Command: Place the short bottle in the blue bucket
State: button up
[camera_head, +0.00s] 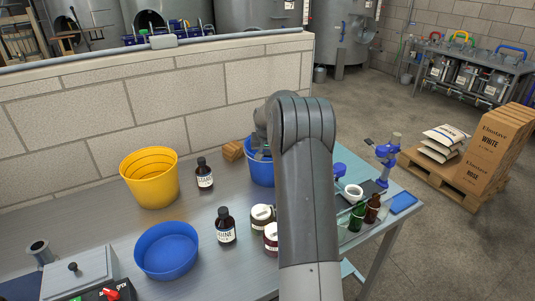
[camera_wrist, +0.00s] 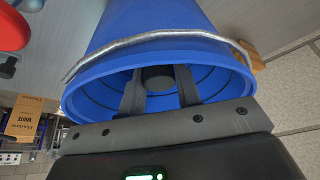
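The blue bucket (camera_head: 259,174) stands by the wall at the far side of the metal bench, partly hidden by my arm. In the wrist view, the bucket (camera_wrist: 160,22) fills the upper middle, its mouth facing the camera and its wire handle across it. My gripper (camera_wrist: 158,80) has both fingers inside the bucket's mouth. A dark, round-ended thing (camera_wrist: 158,77), seemingly the top of the short bottle, sits between the fingers, which appear to touch it on both sides. The rest of it is hidden. The head view does not show the fingertips.
Two dark labelled bottles (camera_head: 204,175) (camera_head: 226,228) stand left of my arm. Lidded jars (camera_head: 261,218), a yellow bucket (camera_head: 150,178) and a low blue basin (camera_head: 166,250) are nearby. Small bottles (camera_head: 357,216) stand at the right. The block wall (camera_head: 160,95) borders the bench.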

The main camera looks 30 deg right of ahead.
jog(key=o, duration=0.4)
